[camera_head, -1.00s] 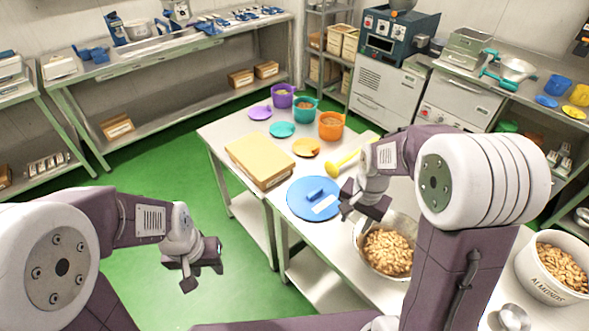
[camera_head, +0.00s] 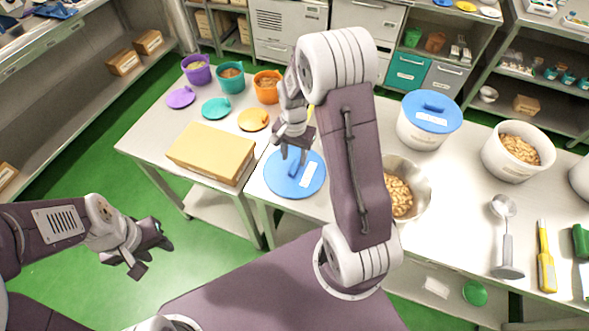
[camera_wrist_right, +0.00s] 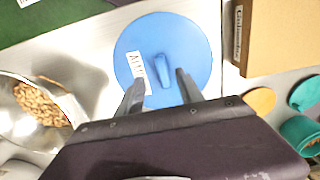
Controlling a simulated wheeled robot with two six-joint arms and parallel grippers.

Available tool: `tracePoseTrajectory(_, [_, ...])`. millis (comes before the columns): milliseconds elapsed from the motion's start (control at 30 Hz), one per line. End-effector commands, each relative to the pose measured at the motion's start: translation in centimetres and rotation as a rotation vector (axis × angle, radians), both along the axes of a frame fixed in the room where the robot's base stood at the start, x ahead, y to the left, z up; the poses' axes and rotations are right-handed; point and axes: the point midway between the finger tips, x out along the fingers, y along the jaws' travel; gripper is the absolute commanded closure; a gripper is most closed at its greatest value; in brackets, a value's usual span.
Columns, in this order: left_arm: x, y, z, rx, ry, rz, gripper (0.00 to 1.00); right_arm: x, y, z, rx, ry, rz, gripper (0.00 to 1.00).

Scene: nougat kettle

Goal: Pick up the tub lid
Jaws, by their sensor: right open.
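A round blue tub lid (camera_head: 283,181) with a raised handle bar and a white label lies flat on the steel table. It also shows in the right wrist view (camera_wrist_right: 190,38). My right gripper (camera_head: 294,158) is open above the lid, with its fingertips (camera_wrist_right: 159,84) on either side of the handle in the wrist view. I cannot tell whether they touch it. A second blue lid (camera_head: 432,107) sits on a white tub (camera_head: 419,134) at the back right. My left gripper (camera_head: 150,249) is over the green floor, empty, with its fingers apart.
A cardboard box (camera_head: 212,146) stands left of the lid. A metal bowl of nuts (camera_head: 414,184) is to its right, partly behind my right arm. Coloured cups and small lids stand at the back left. A white nut tub (camera_head: 517,153), scoop (camera_head: 505,240) and yellow tool (camera_head: 545,262) lie further right.

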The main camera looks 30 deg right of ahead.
Motion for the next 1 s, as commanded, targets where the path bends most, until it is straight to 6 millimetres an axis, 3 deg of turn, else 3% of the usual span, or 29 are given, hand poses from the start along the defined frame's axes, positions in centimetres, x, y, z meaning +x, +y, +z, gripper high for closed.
tracePoseTrajectory(267, [0.0,0.0,0.4,0.000,0.000,0.000,0.61,-0.1,-0.1,-1.9,0.000,0.003,0.000,0.56])
tracePoseTrajectory(500, [0.0,0.0,0.9,0.000,0.000,0.000,0.61,-0.1,-0.3,-6.0,0.000,0.003,0.001,0.56])
tracePoseTrajectory(767, [0.0,0.0,0.9,0.000,0.000,0.000,0.61,0.0,-0.3,-6.4,0.000,-0.001,0.001,0.56])
tracePoseTrajectory(900, [0.0,0.0,0.9,0.000,0.000,0.000,0.61,0.0,-0.3,-6.4,0.000,-0.001,0.001,0.95])
tracePoseTrajectory(933, [0.0,0.0,0.9,0.000,0.000,0.000,0.61,0.0,-0.3,-6.4,0.000,-0.001,0.001,1.00])
tracePoseTrajectory(1000, [0.0,0.0,0.9,0.000,0.000,0.000,0.61,0.0,-0.3,-6.4,0.000,-0.001,0.001,1.00])
